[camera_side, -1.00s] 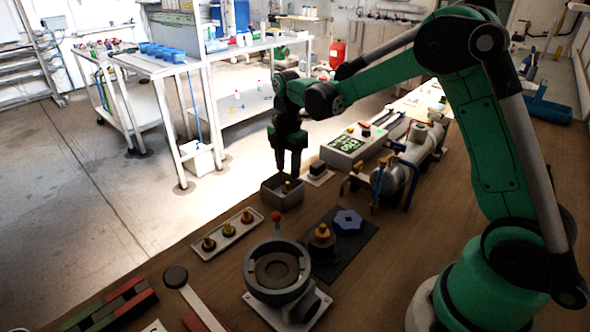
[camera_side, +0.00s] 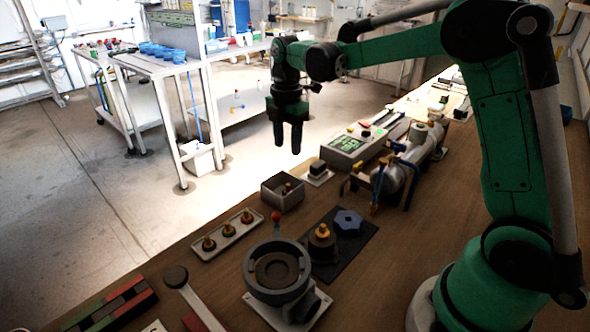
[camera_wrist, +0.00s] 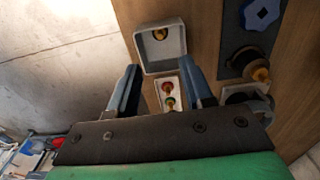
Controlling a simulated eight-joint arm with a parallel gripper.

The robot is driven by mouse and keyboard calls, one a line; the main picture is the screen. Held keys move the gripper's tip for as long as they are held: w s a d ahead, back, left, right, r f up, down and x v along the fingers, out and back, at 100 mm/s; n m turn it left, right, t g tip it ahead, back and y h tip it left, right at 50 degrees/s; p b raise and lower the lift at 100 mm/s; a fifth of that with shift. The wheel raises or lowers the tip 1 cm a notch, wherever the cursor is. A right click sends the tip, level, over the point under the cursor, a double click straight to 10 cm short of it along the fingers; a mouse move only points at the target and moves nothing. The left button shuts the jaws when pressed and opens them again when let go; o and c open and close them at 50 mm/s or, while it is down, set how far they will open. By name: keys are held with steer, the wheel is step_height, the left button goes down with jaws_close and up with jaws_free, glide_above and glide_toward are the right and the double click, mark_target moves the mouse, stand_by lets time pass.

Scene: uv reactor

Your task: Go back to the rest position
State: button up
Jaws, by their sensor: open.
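My gripper (camera_side: 287,136) is open and empty in the side view, raised in the air above the grey square box (camera_side: 283,193). Its two dark fingers point down and touch nothing. The wrist view shows the gripper (camera_wrist: 163,90) with its fingers apart. Beyond them lies the grey box (camera_wrist: 163,47) with a small brass-coloured piece (camera_wrist: 160,34) inside.
A tray (camera_side: 228,234) with brass-topped pieces, a round reactor body (camera_side: 277,272), and a dark mat (camera_side: 325,268) with a blue knob (camera_side: 348,222) stand on the wooden bench. A control box (camera_side: 350,148) and a metal cylinder (camera_side: 399,179) are to the right. Space above is open.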

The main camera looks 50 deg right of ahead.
steer(key=s+a+r+m+t, duration=0.1)
steer(key=s+a+m+t, duration=0.2)
steer(key=s+m, duration=0.3)
steer(key=s+a+r+m+t, duration=0.1)
steer(key=s+a+m+t, duration=0.2)
steer(key=m, duration=0.9)
steer(key=shift+s+a+r+t, duration=0.2)
steer(key=shift+s+a+t, duration=0.3)
steer(key=shift+s, duration=1.4)
steer(key=shift+d, duration=0.1)
